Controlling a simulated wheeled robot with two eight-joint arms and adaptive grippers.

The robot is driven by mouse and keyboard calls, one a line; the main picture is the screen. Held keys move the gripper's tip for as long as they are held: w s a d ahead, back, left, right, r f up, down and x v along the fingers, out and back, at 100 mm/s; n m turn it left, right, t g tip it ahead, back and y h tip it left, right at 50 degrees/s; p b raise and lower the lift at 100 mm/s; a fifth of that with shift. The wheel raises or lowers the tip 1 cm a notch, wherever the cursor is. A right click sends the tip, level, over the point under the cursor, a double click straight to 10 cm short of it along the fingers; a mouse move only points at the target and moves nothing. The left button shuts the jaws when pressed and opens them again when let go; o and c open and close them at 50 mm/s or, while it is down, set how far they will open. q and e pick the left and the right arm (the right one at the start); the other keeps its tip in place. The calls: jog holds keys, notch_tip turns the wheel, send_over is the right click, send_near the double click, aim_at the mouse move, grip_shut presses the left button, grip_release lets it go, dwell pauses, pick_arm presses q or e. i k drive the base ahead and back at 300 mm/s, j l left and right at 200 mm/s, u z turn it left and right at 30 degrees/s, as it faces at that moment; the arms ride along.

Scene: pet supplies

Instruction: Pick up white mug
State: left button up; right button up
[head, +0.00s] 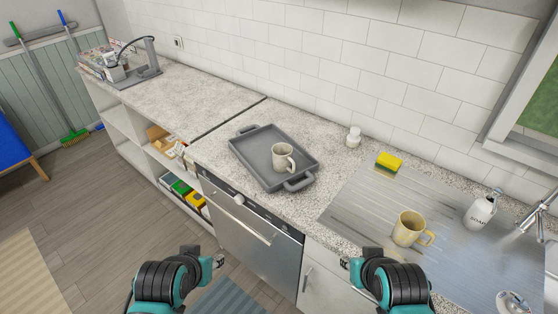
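A white mug (283,157) stands upright on a dark grey tray (254,146) on the counter, near the tray's right side. My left gripper (219,260) is low at the bottom of the head view, in front of the counter and well away from the mug; only a small part of it shows. My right gripper (346,263) is also low, in front of the counter below the sink area, apart from the mug. Neither touches anything that I can see. The fingers are too hidden and small to tell open from shut.
A yellow mug (409,228) stands on the metal drainboard (367,206) at right, with a yellow sponge (389,162), a soap bottle (480,209) and a tap (529,222). The counter (200,95) left of the tray is mostly clear.

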aim_at(281, 152)
jog(key=i+j+z, duration=0.15)
jog(key=i+j, duration=0.65)
